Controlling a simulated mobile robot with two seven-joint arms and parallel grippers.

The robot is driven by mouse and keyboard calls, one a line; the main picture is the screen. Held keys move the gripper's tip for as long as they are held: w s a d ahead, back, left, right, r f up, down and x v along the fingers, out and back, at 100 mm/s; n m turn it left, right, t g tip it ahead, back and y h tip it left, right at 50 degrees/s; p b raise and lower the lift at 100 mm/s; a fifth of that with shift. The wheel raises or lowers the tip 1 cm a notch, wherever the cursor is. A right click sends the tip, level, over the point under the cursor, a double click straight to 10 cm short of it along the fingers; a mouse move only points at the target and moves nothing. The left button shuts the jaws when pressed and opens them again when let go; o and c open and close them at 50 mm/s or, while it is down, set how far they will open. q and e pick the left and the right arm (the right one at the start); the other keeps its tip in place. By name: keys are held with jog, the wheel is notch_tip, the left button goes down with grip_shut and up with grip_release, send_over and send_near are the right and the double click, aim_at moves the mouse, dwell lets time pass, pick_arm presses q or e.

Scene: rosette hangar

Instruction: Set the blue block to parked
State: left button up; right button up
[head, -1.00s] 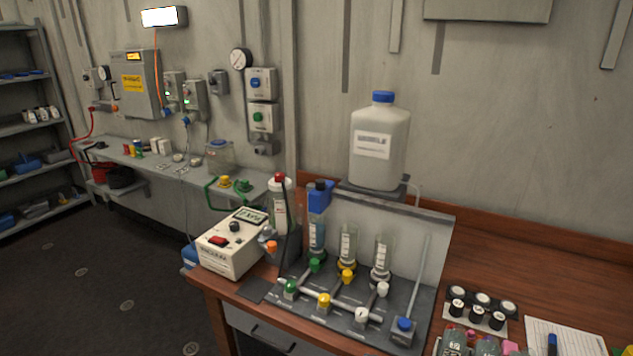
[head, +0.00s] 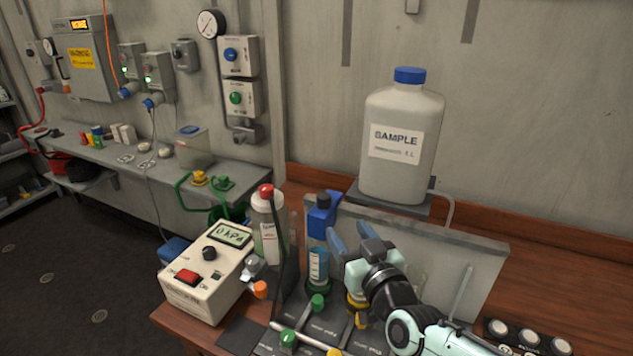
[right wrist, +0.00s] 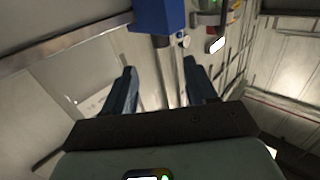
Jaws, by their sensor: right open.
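The blue block (head: 321,218) sits high above the first clear cylinder (head: 317,262) of the manifold rig, with a dark cap on top. It also shows at the top of the right wrist view (right wrist: 157,15). My right gripper (head: 350,236) is open and empty, just right of the block and a little lower. Its two blue fingers are spread in the right wrist view (right wrist: 160,78), with the block beyond them; I see no contact. My arm hides the other cylinders in part. My left gripper is not in view.
A white sample jug (head: 402,140) stands on a shelf behind my gripper. A red-capped bottle (head: 266,225) and a meter box (head: 208,272) reading 0 kPa stand left of the block. Green and yellow valve knobs are below.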

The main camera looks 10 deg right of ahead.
aim_at(326, 200)
jog(key=w+p, duration=0.1)
jog(key=w, duration=0.2)
jog(key=w+a+p, duration=0.1)
jog(key=w, duration=0.3)
jog(key=w+a+p, duration=0.1)
jog(key=w, duration=0.3)
jog(key=shift+w+a+r, duration=0.1)
jog(key=shift+a+r, duration=0.05)
jog(key=shift+r, duration=0.25)
jog(key=shift+w+a+f+p, duration=0.15)
jog(key=shift+w+p, duration=0.15)
jog(key=shift+w, duration=0.5)
grip_shut()
jog(key=shift+s, duration=0.1)
